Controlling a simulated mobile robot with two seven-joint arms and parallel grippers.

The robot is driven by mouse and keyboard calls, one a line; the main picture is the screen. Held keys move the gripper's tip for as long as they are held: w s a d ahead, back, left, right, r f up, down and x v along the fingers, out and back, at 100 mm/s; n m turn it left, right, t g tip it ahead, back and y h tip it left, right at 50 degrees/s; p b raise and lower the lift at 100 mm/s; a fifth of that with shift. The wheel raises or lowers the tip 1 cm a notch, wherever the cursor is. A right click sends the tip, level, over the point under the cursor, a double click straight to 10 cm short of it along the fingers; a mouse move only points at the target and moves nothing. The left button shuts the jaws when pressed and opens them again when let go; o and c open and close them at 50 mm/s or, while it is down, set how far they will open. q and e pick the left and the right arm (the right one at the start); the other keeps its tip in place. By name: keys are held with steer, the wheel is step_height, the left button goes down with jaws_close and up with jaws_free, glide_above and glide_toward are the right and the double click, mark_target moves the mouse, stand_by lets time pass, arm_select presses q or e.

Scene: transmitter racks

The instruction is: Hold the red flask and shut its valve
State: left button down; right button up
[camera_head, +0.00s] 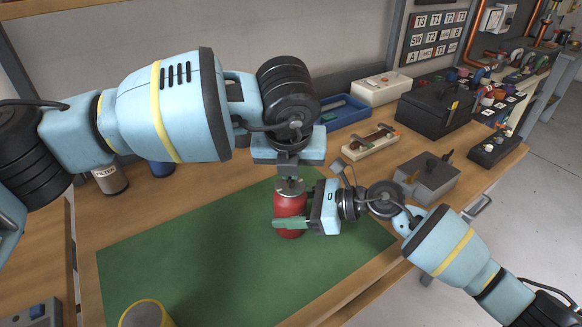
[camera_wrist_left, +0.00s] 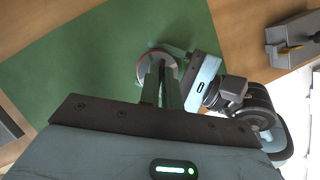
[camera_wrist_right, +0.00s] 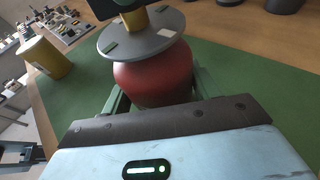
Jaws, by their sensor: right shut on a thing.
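The red flask (camera_head: 291,204) stands upright over the green mat (camera_head: 220,262), with a grey disc-shaped top (camera_wrist_right: 142,35). My right gripper (camera_head: 283,224) is shut on its body from the right, with one finger on each side in the right wrist view (camera_wrist_right: 155,92). A yellowish stem (camera_wrist_right: 134,18) rises from the disc, with a dark part above it at the picture's edge. My left gripper (camera_head: 289,176) points down right above the flask's top. Its fingers (camera_wrist_left: 163,78) are close together over the disc. Whether they grip the valve is hidden.
A yellow cylinder (camera_head: 146,315) stands at the mat's front left. Behind the flask are a wooden tray (camera_head: 370,142), a blue tray (camera_head: 343,110) and a grey box (camera_head: 427,177). A labelled canister (camera_head: 110,180) stands at the left. The mat's middle is clear.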

arm_select(q)
steer(key=m+h, duration=0.1)
steer(key=m, duration=0.1)
steer(key=m+h, duration=0.1)
steer(key=m, duration=0.2)
steer(key=shift+a+m+g, duration=0.15)
steer(key=shift+m+g, duration=0.15)
steer(key=shift+g, duration=0.1)
arm_select(e)
steer(key=shift+d+f, duration=0.1)
arm_select(q)
steer(key=m+g+h, duration=0.1)
steer(key=m, duration=0.3)
steer(key=shift+w+a+m, duration=0.1)
steer(key=shift+m, duration=0.3)
arm_select(e)
steer(key=shift+w, duration=0.1)
arm_select(q)
steer(key=c, duration=1.6)
jaws_free()
steer(key=v, duration=1.2)
steer(key=shift+w+a, duration=0.25)
steer(key=shift+a, duration=0.05)
arm_select(e)
steer(key=o, duration=1.3)
